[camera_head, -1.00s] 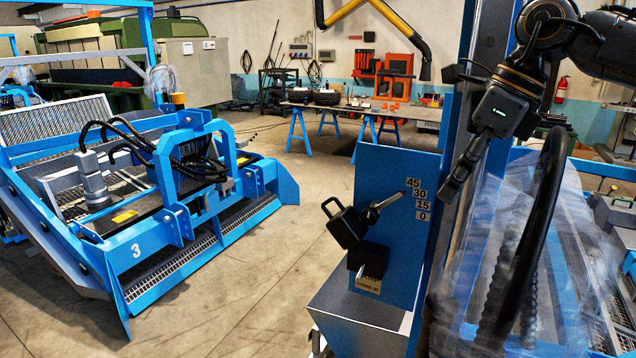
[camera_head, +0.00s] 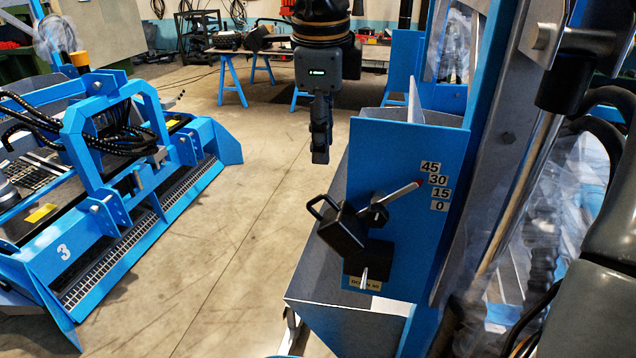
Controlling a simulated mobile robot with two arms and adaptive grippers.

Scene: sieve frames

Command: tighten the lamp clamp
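A black lamp-like box (camera_head: 342,232) with a loop handle sits tilted in front of a blue upright plate (camera_head: 380,150). A dark clamp knob (camera_head: 374,210) lies just right of it. A thin grey lever with a reddish tip (camera_head: 405,190) runs up and right from the knob, its tip close to the 30 mark. My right gripper (camera_head: 320,156) points down, up and left of the lamp, beside the plate's upper left edge and apart from the lamp. Its fingers show as one narrow dark shape, so their opening is unclear. My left gripper is out of view.
The angle labels (camera_head: 436,185) read 45, 30, 15 and 0. A dark block (camera_head: 366,262) is below the lamp. A blue machine marked 3 (camera_head: 125,235) stands left, with open concrete floor (camera_head: 235,230) between. A blue post and a metal rod rise at right.

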